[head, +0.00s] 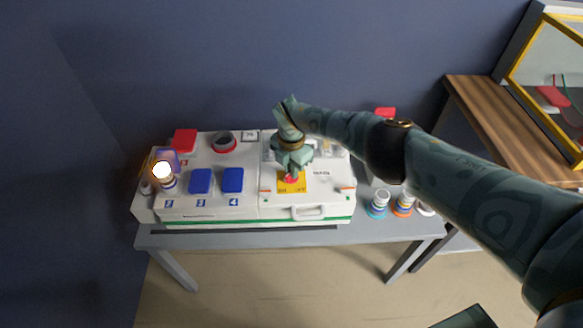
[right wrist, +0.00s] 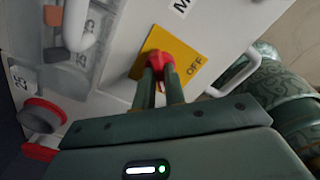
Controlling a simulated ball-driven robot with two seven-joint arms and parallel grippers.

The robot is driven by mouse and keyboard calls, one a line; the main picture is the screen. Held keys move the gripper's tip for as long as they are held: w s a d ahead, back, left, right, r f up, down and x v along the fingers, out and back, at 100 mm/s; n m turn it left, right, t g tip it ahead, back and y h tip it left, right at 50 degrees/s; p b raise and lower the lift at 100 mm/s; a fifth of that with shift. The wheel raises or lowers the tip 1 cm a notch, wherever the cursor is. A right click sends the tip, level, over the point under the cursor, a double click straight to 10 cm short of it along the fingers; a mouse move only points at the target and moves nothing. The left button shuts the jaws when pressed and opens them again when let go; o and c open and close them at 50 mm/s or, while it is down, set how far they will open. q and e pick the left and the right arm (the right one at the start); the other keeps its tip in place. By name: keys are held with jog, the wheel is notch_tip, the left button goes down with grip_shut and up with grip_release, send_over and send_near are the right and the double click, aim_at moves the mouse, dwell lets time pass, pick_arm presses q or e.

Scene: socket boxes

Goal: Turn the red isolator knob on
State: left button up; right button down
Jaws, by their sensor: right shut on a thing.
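The red isolator knob (head: 291,179) sits on a yellow plate (head: 297,187) on the right-hand white box. It also shows in the right wrist view (right wrist: 158,61), where the yellow plate (right wrist: 187,50) bears the word OFF near one corner. My right gripper (head: 292,170) comes down from above and is shut on the knob. In the right wrist view its fingers (right wrist: 160,75) close around the knob and hide part of it. The knob's exact pointing direction cannot be told. My left gripper is not in view.
The left-hand white box (head: 185,212) has blue covers (head: 232,180), a red cover (head: 184,140), a dark round socket (head: 224,141) and a lit lamp (head: 162,170). Small ringed pieces (head: 378,203) stand on the grey table (head: 345,232) at right. A handle (head: 308,213) fronts the right-hand box.

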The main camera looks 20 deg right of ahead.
jog(key=c, duration=1.5)
grip_release()
jog(key=shift+o, duration=0.2)
jog(key=shift+r, duration=0.1)
pick_arm(q)
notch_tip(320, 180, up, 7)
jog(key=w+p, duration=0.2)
jog(key=p, duration=0.5)
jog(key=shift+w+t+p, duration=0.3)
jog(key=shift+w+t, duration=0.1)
pick_arm(e)
notch_tip(320, 180, up, 16)
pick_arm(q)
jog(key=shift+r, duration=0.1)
